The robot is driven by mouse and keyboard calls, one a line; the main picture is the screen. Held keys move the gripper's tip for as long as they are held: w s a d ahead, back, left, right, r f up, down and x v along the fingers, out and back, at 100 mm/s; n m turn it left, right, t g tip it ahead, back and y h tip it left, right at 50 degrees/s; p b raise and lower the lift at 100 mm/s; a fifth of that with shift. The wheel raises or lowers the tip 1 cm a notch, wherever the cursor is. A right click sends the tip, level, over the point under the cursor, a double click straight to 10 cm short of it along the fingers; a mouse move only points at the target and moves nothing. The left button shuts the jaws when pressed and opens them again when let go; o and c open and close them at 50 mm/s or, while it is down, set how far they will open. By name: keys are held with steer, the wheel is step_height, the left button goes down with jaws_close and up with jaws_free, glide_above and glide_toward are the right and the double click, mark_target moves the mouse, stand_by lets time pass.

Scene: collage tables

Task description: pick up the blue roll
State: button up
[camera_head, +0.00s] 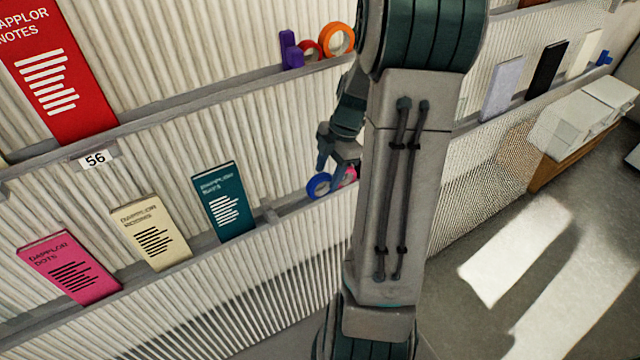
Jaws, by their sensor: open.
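The blue roll (319,186) is a ring of tape standing on the lower ledge, just left of my arm. A pink roll (349,176) stands close at its right, partly hidden by my gripper and arm. My gripper (326,168) is open, with a finger showing just above the blue roll. The rest of the gripper is partly hidden behind my arm. I cannot tell whether a finger touches the roll.
The lower ledge (290,207) also holds a teal book (224,203), a cream book (152,234) and a pink book (70,268) at left. The upper ledge holds an orange roll (349,32), a red roll (299,47) and a purple item (288,50).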

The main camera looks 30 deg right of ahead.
mark_target(321, 176)
steer(key=shift+a+r, duration=0.15)
steer(key=shift+a, duration=0.9)
steer(key=x, duration=0.2)
steer(key=shift+s+f, duration=0.1)
steer(key=shift+f, duration=0.2)
steer(key=shift+a+f, duration=0.1)
steer(key=shift+f, duration=0.25)
steer(key=c, duration=1)
jaws_close()
steer(key=shift+r, duration=0.1)
